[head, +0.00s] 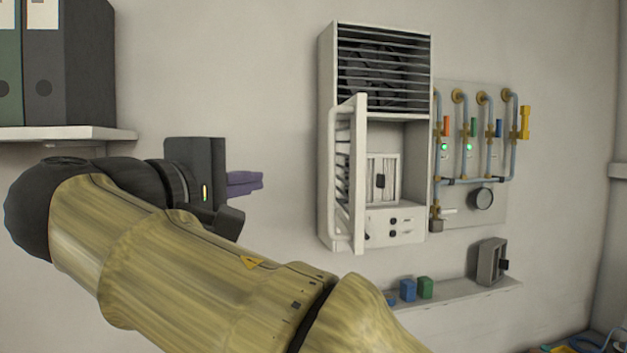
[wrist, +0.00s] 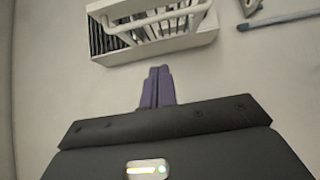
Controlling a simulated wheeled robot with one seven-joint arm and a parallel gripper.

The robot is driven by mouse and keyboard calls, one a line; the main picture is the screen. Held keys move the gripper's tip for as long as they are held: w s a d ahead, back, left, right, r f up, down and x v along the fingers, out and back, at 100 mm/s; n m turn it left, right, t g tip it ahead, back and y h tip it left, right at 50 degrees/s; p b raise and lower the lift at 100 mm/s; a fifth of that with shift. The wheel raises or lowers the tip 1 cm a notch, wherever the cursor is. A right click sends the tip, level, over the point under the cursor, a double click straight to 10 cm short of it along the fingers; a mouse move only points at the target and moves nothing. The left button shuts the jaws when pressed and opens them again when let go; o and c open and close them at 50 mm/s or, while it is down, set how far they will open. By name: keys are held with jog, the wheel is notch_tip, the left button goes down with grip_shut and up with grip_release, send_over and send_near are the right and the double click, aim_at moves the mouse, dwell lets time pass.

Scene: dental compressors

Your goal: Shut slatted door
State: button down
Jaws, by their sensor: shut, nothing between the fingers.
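The slatted door (head: 358,175) is a white framed panel on the lower half of a white wall cabinet (head: 327,120). It is hinged on the left and stands open, swung out from the wall, so I see it nearly edge-on. A white bar handle runs down its outer side. My gripper (head: 260,183) has purple fingers, closed together and empty, to the left of the door and apart from it. In the wrist view the fingers (wrist: 157,85) point toward the cabinet (wrist: 185,45), and the door's bar and slats (wrist: 150,25) show at the top.
Inside the cabinet is a panel with knobs (head: 395,226). To its right are pipes with coloured valves (head: 483,138). A low shelf (head: 455,296) holds small blocks and a grey box (head: 490,262). A binder shelf (head: 70,133) is upper left. The wall between is clear.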

aim_at(334, 169)
jog(key=shift+r, duration=0.15)
jog(key=shift+w+d, duration=0.1)
jog(key=s+d+p+x, duration=0.1)
jog(key=p+x, duration=0.4)
jog(key=x, duration=0.7)
jog(key=shift+d, duration=0.8)
jog(key=shift+d, duration=0.1)
